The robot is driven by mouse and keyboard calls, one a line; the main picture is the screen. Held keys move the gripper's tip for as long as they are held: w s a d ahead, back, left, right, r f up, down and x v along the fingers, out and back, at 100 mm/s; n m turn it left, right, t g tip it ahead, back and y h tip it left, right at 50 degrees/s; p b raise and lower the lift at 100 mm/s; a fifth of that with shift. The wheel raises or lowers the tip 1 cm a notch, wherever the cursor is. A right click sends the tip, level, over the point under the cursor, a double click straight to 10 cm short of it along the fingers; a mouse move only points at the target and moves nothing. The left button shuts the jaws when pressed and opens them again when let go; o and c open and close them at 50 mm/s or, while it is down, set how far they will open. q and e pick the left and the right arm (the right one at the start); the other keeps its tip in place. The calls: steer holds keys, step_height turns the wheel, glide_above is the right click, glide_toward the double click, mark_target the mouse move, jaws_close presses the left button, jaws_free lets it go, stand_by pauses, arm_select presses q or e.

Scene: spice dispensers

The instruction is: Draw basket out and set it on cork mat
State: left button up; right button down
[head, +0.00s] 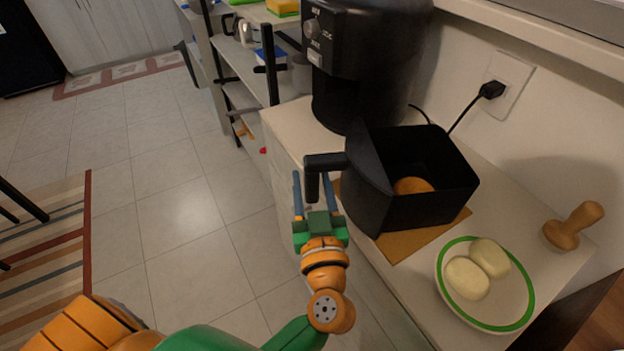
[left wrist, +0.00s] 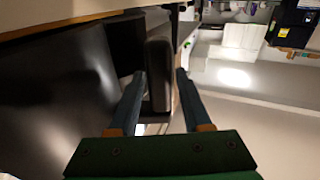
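The black basket (head: 415,212) is out of the black air fryer (head: 345,85) and stands on the counter side in front of it. It appears to rest upright on the cork mat (head: 430,240), whose edges show around its base. A round orange-brown food piece (head: 412,186) lies inside the basket. My left gripper (head: 315,182) is at the basket's handle (head: 325,163), with its blue fingers apart on either side of the handle's hanging grip. In the left wrist view, the grip (left wrist: 159,65) is between the fingertips, with a gap by the right finger. My right gripper is not in view.
A green-rimmed plate (head: 455,311) with two pale round pieces stands right of the mat. A wooden press (head: 572,226) stands near the wall. A plug and cord (head: 490,90) run behind the basket.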

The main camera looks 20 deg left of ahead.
arm_select(q)
steer(key=shift+o, duration=0.8)
steer(key=shift+s, duration=0.1)
